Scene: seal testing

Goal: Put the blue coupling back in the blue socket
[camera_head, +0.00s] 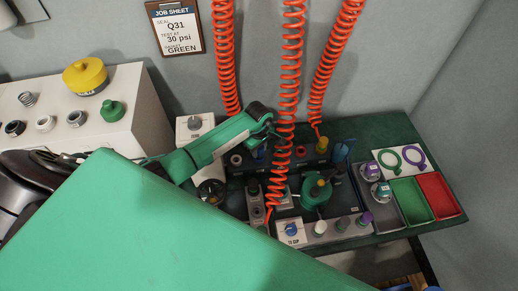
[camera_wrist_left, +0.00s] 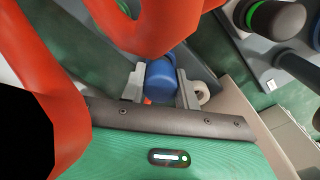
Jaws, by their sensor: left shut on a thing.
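My left gripper (camera_wrist_left: 160,88) is shut on the blue coupling (camera_wrist_left: 160,80), which sits between its two grey fingers in the left wrist view. In the head view my left arm reaches in from the left over the bench, and its end (camera_head: 262,118) is above the dark socket block (camera_head: 237,172). A small blue patch (camera_head: 259,151) shows just below the gripper; I cannot tell whether it is the coupling or the blue socket. Whether the coupling touches the socket is hidden. My right gripper is not in view.
Orange coiled hoses (camera_head: 291,60) hang close to my gripper, and one crosses in front of the bench fixtures. A yellow coupling (camera_head: 321,144) is at the block's right. Green (camera_head: 410,203) and red (camera_head: 441,197) trays lie at the right. A job sheet (camera_head: 177,27) hangs on the wall.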

